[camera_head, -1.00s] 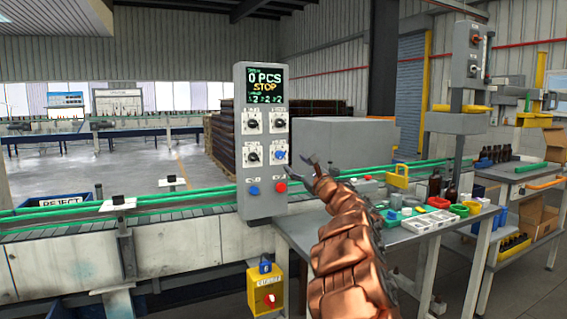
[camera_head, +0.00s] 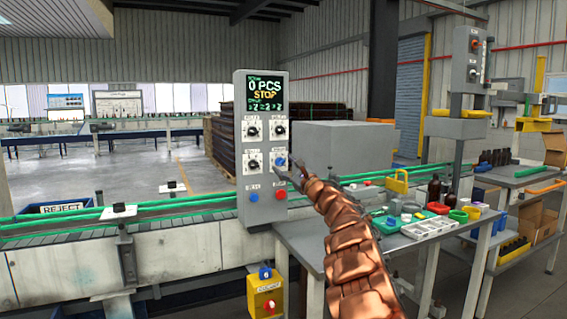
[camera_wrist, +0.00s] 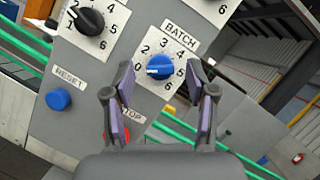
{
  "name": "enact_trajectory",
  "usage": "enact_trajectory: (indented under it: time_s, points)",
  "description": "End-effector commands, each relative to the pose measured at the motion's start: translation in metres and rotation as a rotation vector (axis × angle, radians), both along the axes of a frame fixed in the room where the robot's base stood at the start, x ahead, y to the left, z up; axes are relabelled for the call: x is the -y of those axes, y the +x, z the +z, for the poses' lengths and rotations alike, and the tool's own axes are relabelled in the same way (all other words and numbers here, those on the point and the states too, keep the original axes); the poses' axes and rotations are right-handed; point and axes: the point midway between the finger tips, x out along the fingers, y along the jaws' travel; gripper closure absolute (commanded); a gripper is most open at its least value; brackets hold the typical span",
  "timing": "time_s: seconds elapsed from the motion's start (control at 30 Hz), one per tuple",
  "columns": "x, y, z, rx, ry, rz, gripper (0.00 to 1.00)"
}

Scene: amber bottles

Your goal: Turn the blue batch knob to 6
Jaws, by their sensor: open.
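The blue batch knob (camera_wrist: 160,67) sits on a white dial plate marked BATCH, with numbers from 0 to 6 around it, in the wrist view. Its white pointer mark lies toward the left side of the knob, near the 1 and 0. In the head view the blue knob (camera_head: 280,161) is at the right of the panel's lower knob row. My gripper (camera_wrist: 160,95) is open, its two purple-padded fingers on either side of the knob's lower area in the picture. I cannot tell whether they touch it. The gripper also shows at the panel (camera_head: 288,172) in the head view.
The grey control panel (camera_head: 243,200) carries black knobs, a blue RESET button (camera_wrist: 58,99) and a red stop button (camera_head: 281,194). Its screen (camera_head: 266,92) reads 0 PCS, STOP. A table (camera_head: 310,243) with trays and bottles stands to the right.

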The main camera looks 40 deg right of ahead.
Motion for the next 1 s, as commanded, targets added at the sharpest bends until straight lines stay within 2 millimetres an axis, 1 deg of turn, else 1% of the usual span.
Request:
enact_trajectory:
  time_s: [0.1, 0.3, 0.63, 0.67, 1.0]
  points:
    - [0.002, 0.007, 0.002, -0.001, 0.003, -0.003, 0.43]
    - [0.002, 0.012, 0.004, 0.0, 0.003, -0.002, 0.43]
    - [0.002, 0.013, 0.004, 0.0, 0.002, -0.003, 0.43]
    - [0.002, 0.013, 0.004, 0.0, 0.002, -0.003, 0.45]
    - [0.002, 0.013, 0.004, 0.0, 0.002, -0.003, 0.81]
